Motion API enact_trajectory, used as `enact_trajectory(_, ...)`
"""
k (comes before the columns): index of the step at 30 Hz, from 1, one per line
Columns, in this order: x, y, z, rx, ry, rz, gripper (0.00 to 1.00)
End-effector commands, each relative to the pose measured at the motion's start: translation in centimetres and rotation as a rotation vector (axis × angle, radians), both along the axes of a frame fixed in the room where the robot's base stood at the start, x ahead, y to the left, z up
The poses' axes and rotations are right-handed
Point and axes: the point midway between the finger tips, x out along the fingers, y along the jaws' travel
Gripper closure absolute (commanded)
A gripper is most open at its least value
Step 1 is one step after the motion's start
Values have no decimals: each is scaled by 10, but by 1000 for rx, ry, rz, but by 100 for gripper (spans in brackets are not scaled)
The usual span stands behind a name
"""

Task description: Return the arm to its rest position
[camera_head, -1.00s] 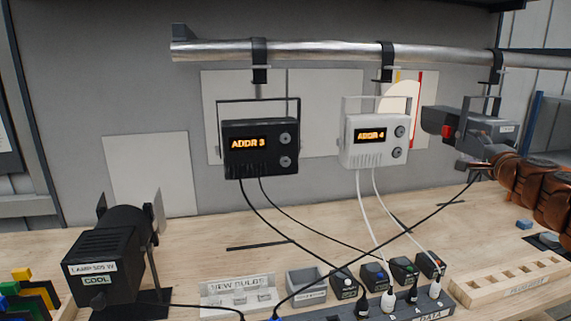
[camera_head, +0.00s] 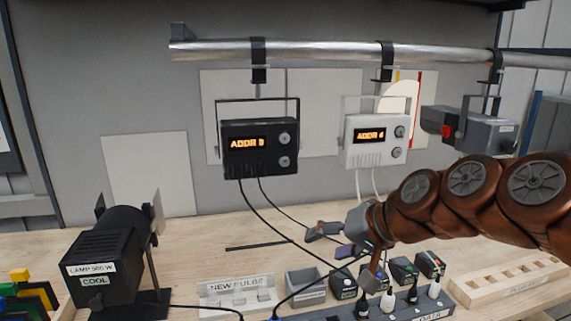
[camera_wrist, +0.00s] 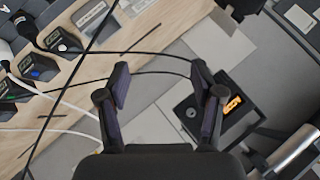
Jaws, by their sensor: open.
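My arm (camera_head: 470,195) reaches in from the right, above the bench. My gripper (camera_head: 328,243) is in front of the hanging cables, below and between the black and white fixtures. Its fingers point left and it is open. In the wrist view the two dark fingers (camera_wrist: 160,82) stand apart. Nothing solid sits between them; a black cable passes across the view beyond the tips. The black fixture (camera_head: 260,148) reads ADDR 3 and also shows in the wrist view (camera_wrist: 210,115). The white fixture (camera_head: 376,141) reads ADDR 4, its lower cables partly hidden by my arm.
A metal pipe (camera_head: 320,53) carries the fixtures, including a grey one (camera_head: 470,128) at right. A black lamp (camera_head: 105,255) stands at left. Plugs and a data strip (camera_head: 425,312), a bulb holder (camera_head: 238,291) and a slotted wooden block (camera_head: 510,285) line the bench front.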

Motion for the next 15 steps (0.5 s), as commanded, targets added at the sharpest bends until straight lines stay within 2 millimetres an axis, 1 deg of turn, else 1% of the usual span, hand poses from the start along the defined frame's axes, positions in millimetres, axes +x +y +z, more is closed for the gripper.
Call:
enact_trajectory(1,-23,2,-20,-66,43,32,33)
enact_trajectory(2,-36,2,-32,-105,75,51,33)
enact_trajectory(3,-55,1,-49,-156,119,74,33)
enact_trajectory(5,-83,-4,-73,-232,184,103,33)
enact_trajectory(6,-102,-10,-87,-279,229,118,33)
enact_trajectory(8,-130,-21,-109,-352,300,136,33)
enact_trajectory(9,-150,-29,-122,-396,352,147,33)
enact_trajectory(11,-177,-44,-138,-459,419,153,33)
enact_trajectory(12,-196,-53,-148,-495,469,157,33)
enact_trajectory(15,-233,-74,-164,-571,569,154,33)
